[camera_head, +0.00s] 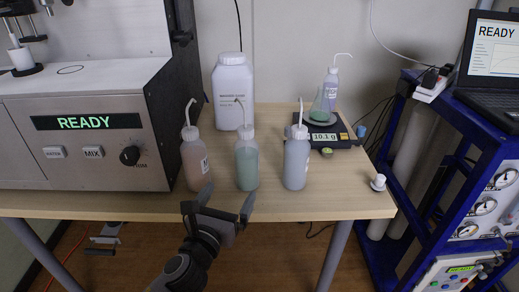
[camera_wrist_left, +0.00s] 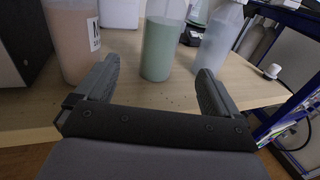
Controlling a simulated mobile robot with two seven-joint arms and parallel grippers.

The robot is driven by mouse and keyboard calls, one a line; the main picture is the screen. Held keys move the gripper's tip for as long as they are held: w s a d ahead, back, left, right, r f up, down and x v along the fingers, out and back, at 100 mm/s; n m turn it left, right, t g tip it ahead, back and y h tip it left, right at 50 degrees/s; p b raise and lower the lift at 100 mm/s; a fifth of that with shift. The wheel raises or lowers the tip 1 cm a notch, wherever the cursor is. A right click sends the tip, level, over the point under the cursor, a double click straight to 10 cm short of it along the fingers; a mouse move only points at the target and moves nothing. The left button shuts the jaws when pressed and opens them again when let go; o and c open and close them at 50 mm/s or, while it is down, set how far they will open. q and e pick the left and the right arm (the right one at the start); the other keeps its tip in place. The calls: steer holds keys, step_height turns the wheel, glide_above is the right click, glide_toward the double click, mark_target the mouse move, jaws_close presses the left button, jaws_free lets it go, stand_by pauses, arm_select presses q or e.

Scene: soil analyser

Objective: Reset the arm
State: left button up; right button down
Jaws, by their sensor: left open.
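My left gripper (camera_head: 228,204) is open and empty at the front edge of the wooden table (camera_head: 340,203). It points at the green wash bottle (camera_head: 246,168), which stands upright just beyond the fingertips. In the left wrist view the two fingers (camera_wrist_left: 160,85) are spread wide, with the green bottle (camera_wrist_left: 161,50) beyond the gap between them and not touched. A pinkish wash bottle (camera_head: 195,163) stands to the left and a clear whitish one (camera_head: 297,163) to the right. My right gripper is not in view.
The soil analyser (camera_head: 90,130) fills the table's left side and reads READY. A large white container (camera_head: 233,90) stands behind the bottles. A scale (camera_head: 325,133) reading 10.1 g bears a flask and another wash bottle. A small white knob (camera_head: 378,182) is at the right front. A blue rack (camera_head: 440,170) stands right.

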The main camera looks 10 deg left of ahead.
arm_select(q)
steer(key=s+a+f+n+g+y, duration=0.25)
steer(key=s+f+n, duration=0.2)
steer(key=n, duration=0.55)
steer(key=s+a+f+n+g+y, duration=0.1)
steer(key=s+a+f+n+g, duration=0.3)
steer(key=n, duration=0.5)
steer(key=s+d+f+n+g+h, duration=0.15)
steer(key=s+n+g, duration=0.25)
steer(key=s+n, duration=0.45)
steer(key=s+f+n+g+h, duration=0.15)
steer(key=s+n+g, duration=0.25)
steer(key=s+n, duration=0.45)
steer(key=w+d+r+m+t+h+p, duration=0.1)
steer(key=w+t+p, duration=0.4)
steer(key=p, duration=0.6)
steer(key=shift+d+r+m+t+h, duration=0.4)
steer(key=shift+d+r+t, duration=0.1)
steer(key=shift+d+t, duration=0.55)
